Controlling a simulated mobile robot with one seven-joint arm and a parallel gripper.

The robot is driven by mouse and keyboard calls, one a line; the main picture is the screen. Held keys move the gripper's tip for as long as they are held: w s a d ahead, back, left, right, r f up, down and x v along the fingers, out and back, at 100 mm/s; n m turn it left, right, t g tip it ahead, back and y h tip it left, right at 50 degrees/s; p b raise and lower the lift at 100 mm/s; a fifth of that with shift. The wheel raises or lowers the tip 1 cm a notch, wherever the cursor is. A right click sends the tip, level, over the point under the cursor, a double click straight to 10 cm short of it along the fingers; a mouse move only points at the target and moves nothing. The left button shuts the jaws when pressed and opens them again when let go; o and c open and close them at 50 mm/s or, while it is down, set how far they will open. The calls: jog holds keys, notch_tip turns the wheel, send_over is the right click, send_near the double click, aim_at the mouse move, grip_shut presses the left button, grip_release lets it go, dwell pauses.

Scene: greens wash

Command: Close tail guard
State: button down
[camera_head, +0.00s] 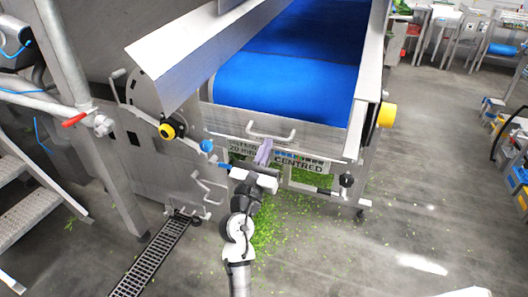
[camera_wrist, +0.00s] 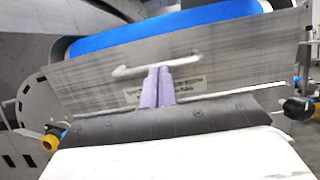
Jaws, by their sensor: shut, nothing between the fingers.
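The steel tail guard panel (camera_head: 315,137) spans the end of the blue conveyor belt and carries a pale bar handle (camera_head: 285,136). The panel (camera_wrist: 245,50) and handle (camera_wrist: 132,71) also fill the middle of the wrist view. Whether the panel is fully closed I cannot tell. My gripper (camera_head: 264,148) is at the panel's front, just below the handle in the picture. Its purple fingers (camera_wrist: 156,85) are together and empty, overlapping the handle's middle in the wrist view. I cannot tell whether they touch it. A label reading "CENTRED" (camera_head: 298,167) is below the panel.
The blue belt (camera_head: 285,85) lies behind the panel. A raised sloped steel plate (camera_head: 195,55) overhangs at upper left. Green scraps litter the floor below.

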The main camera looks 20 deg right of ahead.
jog(key=shift+r, duration=0.1)
jog(key=r+p, duration=0.1)
jog(key=p, duration=0.3)
jog(key=w+d+r+g+p, duration=0.1)
jog(key=p, duration=0.4)
jog(key=shift+w+y+p, duration=0.15)
jog(key=shift+y+p, duration=0.15)
jog(key=shift+y, duration=0.1)
jog(key=shift+f, duration=0.1)
